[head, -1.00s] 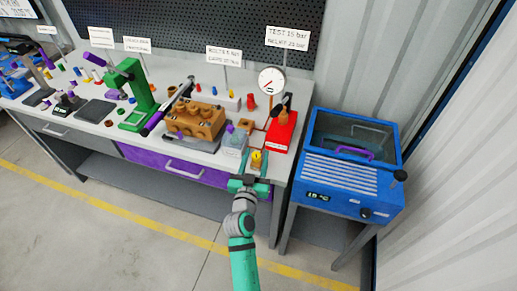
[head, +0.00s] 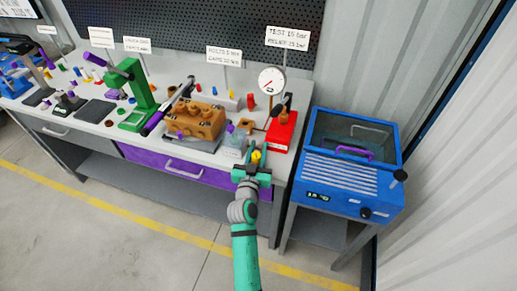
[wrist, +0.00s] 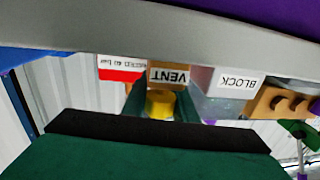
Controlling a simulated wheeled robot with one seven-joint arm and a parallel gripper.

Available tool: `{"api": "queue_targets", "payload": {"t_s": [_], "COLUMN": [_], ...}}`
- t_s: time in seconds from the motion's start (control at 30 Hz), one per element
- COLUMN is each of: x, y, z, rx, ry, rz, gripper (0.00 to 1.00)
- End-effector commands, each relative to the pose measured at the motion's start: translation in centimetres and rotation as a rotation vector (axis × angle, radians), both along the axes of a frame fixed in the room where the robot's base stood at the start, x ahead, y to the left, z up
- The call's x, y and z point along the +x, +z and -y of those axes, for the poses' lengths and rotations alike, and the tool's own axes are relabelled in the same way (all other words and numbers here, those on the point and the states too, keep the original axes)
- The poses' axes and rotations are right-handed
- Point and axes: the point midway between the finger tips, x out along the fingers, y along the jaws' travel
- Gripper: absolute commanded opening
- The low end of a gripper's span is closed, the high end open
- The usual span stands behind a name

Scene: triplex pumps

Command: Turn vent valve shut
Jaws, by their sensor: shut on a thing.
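The vent valve shows as a small yellow knob (head: 256,156) at the front edge of the bench, left of the red test unit. In the wrist view the yellow knob (wrist: 160,103) sits under a label reading VENT (wrist: 169,76), which appears upside down. My gripper (head: 256,160) reaches it from the front, and its green fingers are shut on the knob, one on each side. The gripper body hides the lower part of the valve, and I cannot tell the knob's turn angle.
The red test unit (head: 281,131) with a gauge (head: 271,80) stands just right. A clear box (head: 234,146) and a brown pump block (head: 195,120) stand left. A blue bath (head: 340,186) stands right of the bench. The floor in front is clear.

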Motion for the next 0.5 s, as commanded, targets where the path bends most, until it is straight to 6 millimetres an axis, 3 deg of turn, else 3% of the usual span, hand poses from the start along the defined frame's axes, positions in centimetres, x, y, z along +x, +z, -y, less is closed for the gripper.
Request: {"api": "queue_targets", "payload": {"t_s": [0.5], "x": [-0.09], "y": [-0.25], "z": [0.55], "rx": [-0.001], "ry": [-0.200], "rz": [-0.008], "gripper": [0.03]}}
